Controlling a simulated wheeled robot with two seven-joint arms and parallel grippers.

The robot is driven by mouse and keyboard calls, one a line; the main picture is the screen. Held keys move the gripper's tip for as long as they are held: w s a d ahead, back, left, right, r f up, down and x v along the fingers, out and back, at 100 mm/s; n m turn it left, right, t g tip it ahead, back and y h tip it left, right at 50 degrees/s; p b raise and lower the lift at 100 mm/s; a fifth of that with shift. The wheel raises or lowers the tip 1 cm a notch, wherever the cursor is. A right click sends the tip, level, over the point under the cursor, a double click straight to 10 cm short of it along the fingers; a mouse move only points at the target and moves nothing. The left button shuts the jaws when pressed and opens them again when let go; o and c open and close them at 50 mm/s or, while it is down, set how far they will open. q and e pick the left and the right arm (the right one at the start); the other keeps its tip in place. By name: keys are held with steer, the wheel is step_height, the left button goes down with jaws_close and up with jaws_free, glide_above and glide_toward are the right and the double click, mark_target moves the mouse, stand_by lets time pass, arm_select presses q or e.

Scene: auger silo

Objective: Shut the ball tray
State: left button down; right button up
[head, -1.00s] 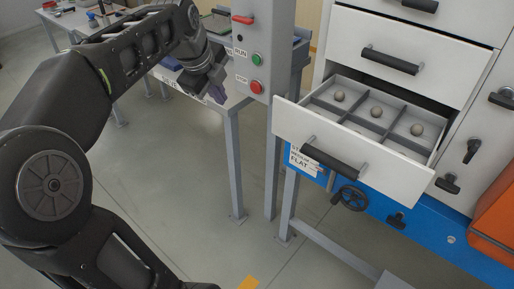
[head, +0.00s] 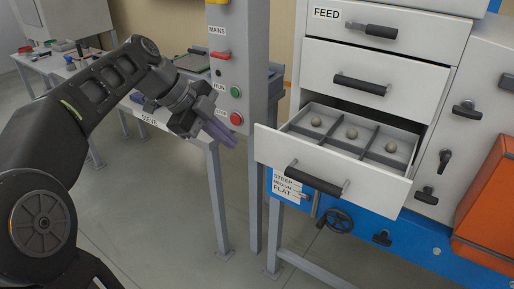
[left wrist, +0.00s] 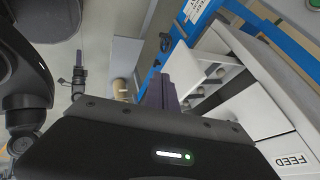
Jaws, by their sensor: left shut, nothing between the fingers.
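The ball tray (head: 330,172) is a white-fronted drawer with a dark bar handle (head: 317,180). It stands pulled out of the white cabinet, below two other drawers. Its grey inside is divided into compartments, and three small beige balls (head: 351,133) show in it. My left gripper (head: 226,138) is shut and empty, to the left of the tray front and apart from it, in front of the grey post. In the left wrist view the shut fingers (left wrist: 160,92) point toward the open tray (left wrist: 190,68).
The FEED drawer (head: 385,30) and the drawer below it (head: 375,80) are shut. A grey post (head: 238,60) with red and green buttons stands left of the tray. A handwheel (head: 338,220) sits below it. An orange box (head: 488,205) is at right. Floor in front is clear.

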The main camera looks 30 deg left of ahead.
arm_select(q)
steer(key=w+d+f+p, duration=0.1)
steer(key=w+f, duration=0.1)
steer(key=w+d+f+p, duration=0.1)
steer(key=w+f, duration=0.1)
steer(key=w+d+f+p, duration=0.1)
steer(key=w+f, duration=0.1)
steer(key=shift+w+d, duration=0.15)
steer(key=shift+w, duration=0.05)
steer(key=shift+w+f, duration=0.1)
steer(key=shift+w, duration=0.45)
steer(key=shift+w, duration=0.15)
